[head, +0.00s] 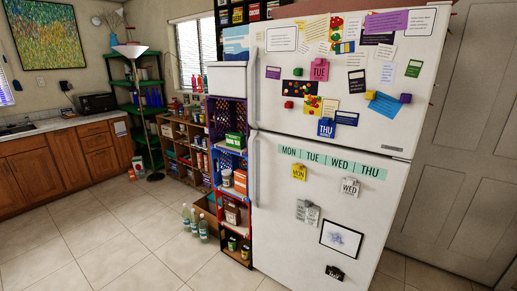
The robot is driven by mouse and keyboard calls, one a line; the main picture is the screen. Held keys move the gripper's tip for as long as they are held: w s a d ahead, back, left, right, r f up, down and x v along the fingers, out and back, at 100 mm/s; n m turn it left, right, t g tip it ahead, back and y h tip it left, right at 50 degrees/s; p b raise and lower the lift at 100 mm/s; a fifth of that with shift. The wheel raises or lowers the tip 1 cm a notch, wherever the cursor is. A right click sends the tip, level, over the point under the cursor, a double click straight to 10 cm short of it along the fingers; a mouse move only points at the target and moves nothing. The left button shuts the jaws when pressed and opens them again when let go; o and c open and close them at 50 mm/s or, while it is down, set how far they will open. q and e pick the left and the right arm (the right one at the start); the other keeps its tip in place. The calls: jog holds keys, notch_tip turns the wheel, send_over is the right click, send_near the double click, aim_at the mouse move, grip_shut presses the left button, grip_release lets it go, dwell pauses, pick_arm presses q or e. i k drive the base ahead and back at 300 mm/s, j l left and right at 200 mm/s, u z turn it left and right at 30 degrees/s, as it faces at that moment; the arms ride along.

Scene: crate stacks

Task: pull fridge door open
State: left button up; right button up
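A white fridge (285,228) stands upright right of centre in the head view, covered with magnets and notes. Its upper door (340,104) and larger lower door (380,190) both look shut. A long vertical handle (253,95) runs along the left edge of the upper door. A second vertical handle (255,172) is on the left edge of the lower door. Neither of my grippers shows in this view, and nothing is seen touching the handles.
Stacked coloured crates (216,165) with goods stand close against the fridge's left side. Several bottles (195,222) and a cardboard box (207,204) are on the floor there. The tiled floor (110,235) at left is clear. A grey door (465,150) is at right.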

aim_at(351, 234)
jog(key=i+z, duration=0.2)
jog(key=i, duration=0.2)
jog(key=i+j+z, duration=0.2)
jog(key=i, duration=0.2)
jog(key=i+j+z, duration=0.2)
jog(key=i, duration=0.2)
